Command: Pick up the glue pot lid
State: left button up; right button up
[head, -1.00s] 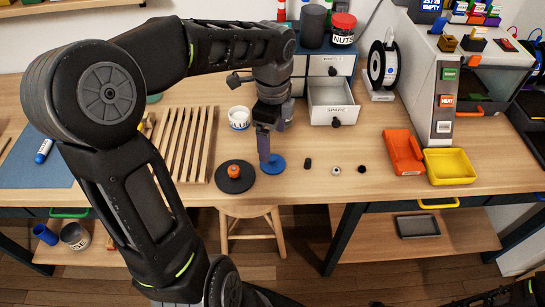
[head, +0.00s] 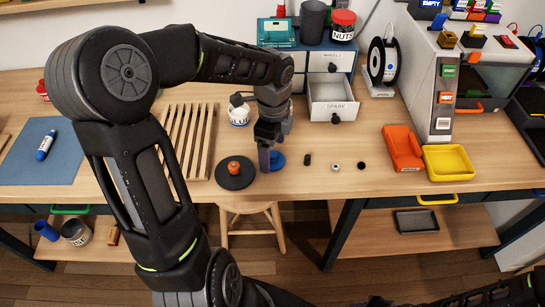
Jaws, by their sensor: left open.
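A round blue lid (head: 280,159) lies flat on the wooden bench near its front edge. I take it to be the glue pot lid. A small white pot (head: 239,117) with blue lettering stands behind it to the left, partly hidden by my arm. My left gripper (head: 269,160) points down at the lid's left side, with its fingers open. The fingers cover part of the lid, and I cannot tell whether they touch it. No right gripper can be made out.
A black disc (head: 235,181) with an orange knob lies just left of the lid. Several small parts lie to the right, before an open drawer (head: 331,113). A slatted wooden rack (head: 187,145) is at left.

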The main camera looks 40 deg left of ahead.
aim_at(273, 154)
pick_arm(q)
jog(key=shift+f, duration=0.85)
jog(key=c, duration=1.4)
notch_tip(273, 154, up, 10)
jog(key=shift+r, duration=0.1)
jog(key=shift+c, duration=0.2)
